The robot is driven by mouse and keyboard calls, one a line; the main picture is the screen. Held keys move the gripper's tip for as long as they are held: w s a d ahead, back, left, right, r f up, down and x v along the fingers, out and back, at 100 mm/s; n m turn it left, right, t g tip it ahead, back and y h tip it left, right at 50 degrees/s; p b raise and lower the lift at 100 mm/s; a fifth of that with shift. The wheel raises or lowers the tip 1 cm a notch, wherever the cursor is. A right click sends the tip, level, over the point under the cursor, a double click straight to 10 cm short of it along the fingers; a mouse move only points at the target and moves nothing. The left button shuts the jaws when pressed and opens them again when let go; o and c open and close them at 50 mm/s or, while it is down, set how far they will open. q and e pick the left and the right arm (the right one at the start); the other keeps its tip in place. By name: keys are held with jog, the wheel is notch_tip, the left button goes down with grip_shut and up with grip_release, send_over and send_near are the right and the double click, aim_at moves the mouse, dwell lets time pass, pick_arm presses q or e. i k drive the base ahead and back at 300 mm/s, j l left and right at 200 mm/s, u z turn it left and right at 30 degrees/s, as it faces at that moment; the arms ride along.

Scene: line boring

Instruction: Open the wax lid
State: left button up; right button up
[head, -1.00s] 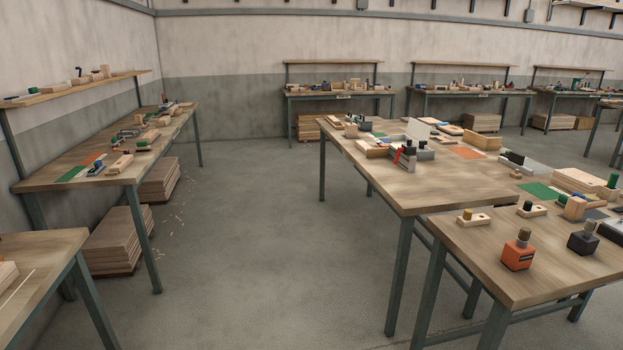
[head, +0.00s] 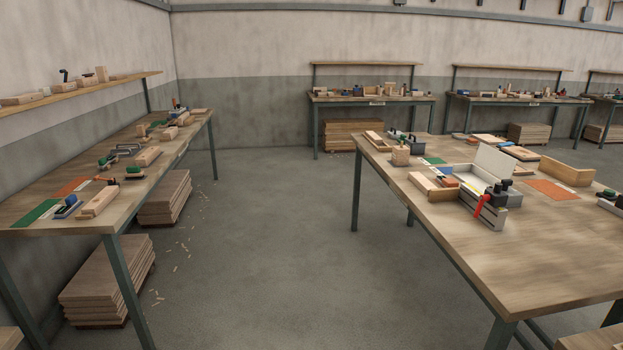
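I cannot make out a wax lid for certain in the head view. On the right workbench (head: 560,240) stands a grey metal device (head: 490,212) with black knobs and a red handle (head: 482,205). A pale flat panel (head: 495,161) stands tilted up just behind it. Whether this panel is a lid, and of what, I cannot tell. Neither of my grippers is in view.
A long bench (head: 110,178) with wooden blocks and tools runs along the left wall under a shelf (head: 80,88). Stacked boards (head: 105,280) lie beneath it. More benches (head: 370,100) line the back wall.

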aim_at(392, 134)
jog(key=i, duration=0.9)
jog(key=i+z, duration=0.1)
jog(key=i, duration=0.85)
jog(key=i+j, duration=0.15)
jog(key=i, duration=0.75)
jog(key=i+j+z, duration=0.1)
jog(key=i, duration=0.8)
